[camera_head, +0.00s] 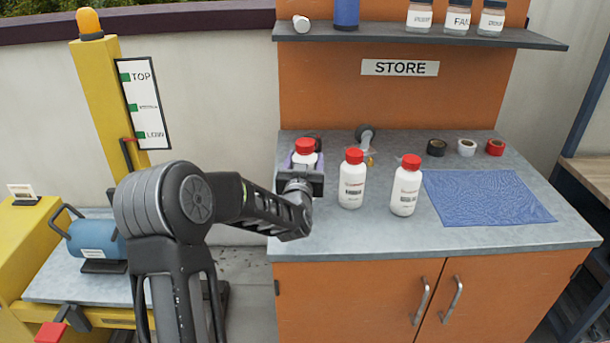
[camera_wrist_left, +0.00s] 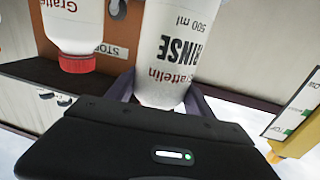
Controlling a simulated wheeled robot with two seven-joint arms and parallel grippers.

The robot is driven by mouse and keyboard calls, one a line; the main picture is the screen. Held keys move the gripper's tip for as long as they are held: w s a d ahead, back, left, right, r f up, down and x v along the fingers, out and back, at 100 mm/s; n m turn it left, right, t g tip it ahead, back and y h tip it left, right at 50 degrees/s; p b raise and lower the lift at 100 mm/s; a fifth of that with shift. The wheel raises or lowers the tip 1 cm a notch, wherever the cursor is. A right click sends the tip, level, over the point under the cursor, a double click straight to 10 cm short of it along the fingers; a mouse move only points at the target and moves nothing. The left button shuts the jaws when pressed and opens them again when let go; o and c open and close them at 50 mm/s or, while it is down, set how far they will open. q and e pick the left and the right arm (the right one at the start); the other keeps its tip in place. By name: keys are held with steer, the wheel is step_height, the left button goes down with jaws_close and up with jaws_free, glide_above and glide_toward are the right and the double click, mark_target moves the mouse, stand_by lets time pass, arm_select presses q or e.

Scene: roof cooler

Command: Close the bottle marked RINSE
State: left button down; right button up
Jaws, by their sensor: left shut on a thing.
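The bottle marked RINSE (camera_wrist_left: 178,50) is white and fills the middle of the left wrist view, its label upside down there. In the head view the bottle (camera_head: 305,159) stands at the left end of the counter, its red cap (camera_head: 305,146) showing above my gripper. Whether the cap is tight cannot be told. My left gripper (camera_head: 304,172) is shut on this bottle, with dark fingers on both sides, also in the left wrist view (camera_wrist_left: 163,98). Two other white bottles with red caps, a middle one (camera_head: 352,185) and a right one (camera_head: 404,190), stand to its right. My right gripper is not in view.
The grey counter (camera_head: 345,240) also holds a blue cloth (camera_head: 485,197), tape rolls in black (camera_head: 436,147), white (camera_head: 466,147) and red (camera_head: 495,147), and a small metal item (camera_head: 367,138) behind the bottles. A shelf (camera_head: 420,36) with jars is above. A yellow post (camera_head: 97,100) stands left.

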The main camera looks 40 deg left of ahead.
arm_select(q)
steer(key=shift+f, duration=0.15)
step_height(320, 180, down, 4)
steer(key=shift+r, duration=0.2)
stand_by(0.4)
steer(key=shift+f, duration=0.25)
steer(key=shift+c, duration=1.9)
jaws_free()
steer(key=shift+r, duration=0.1)
steer(key=shift+r, duration=0.1)
